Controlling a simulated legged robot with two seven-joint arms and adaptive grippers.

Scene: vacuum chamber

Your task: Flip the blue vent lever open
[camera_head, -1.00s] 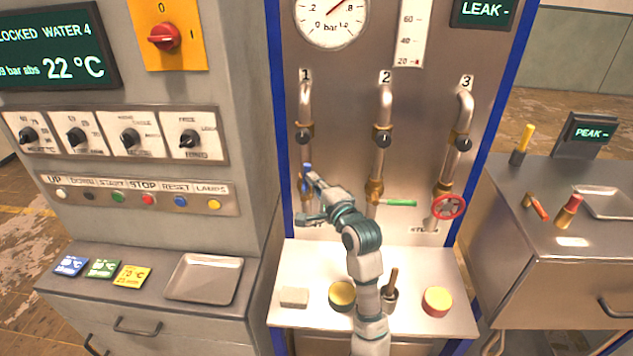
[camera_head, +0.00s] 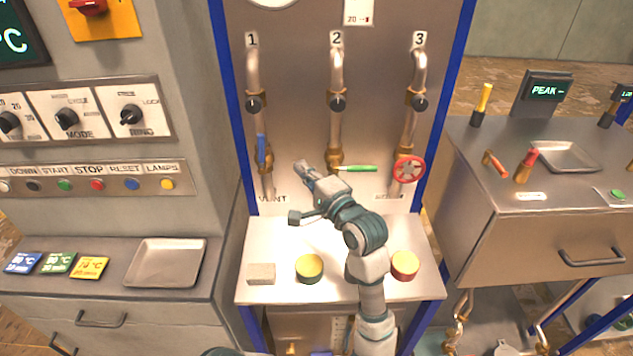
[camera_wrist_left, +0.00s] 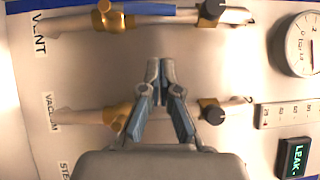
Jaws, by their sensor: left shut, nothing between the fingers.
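The blue vent lever (camera_head: 261,150) is on pipe 1, above the VENT label. It stands upright, in line with the pipe. My left gripper (camera_head: 303,168) is right of the lever, between pipes 1 and 2, apart from the lever in the picture. In the left wrist view its fingertips (camera_wrist_left: 160,66) are together and empty, over bare panel between the VENT and VACUUM pipes. My right gripper is not in view.
Pipe 2 has a green lever (camera_head: 357,169) close to the right of my left gripper. Pipe 3 has a red handwheel (camera_head: 409,170).

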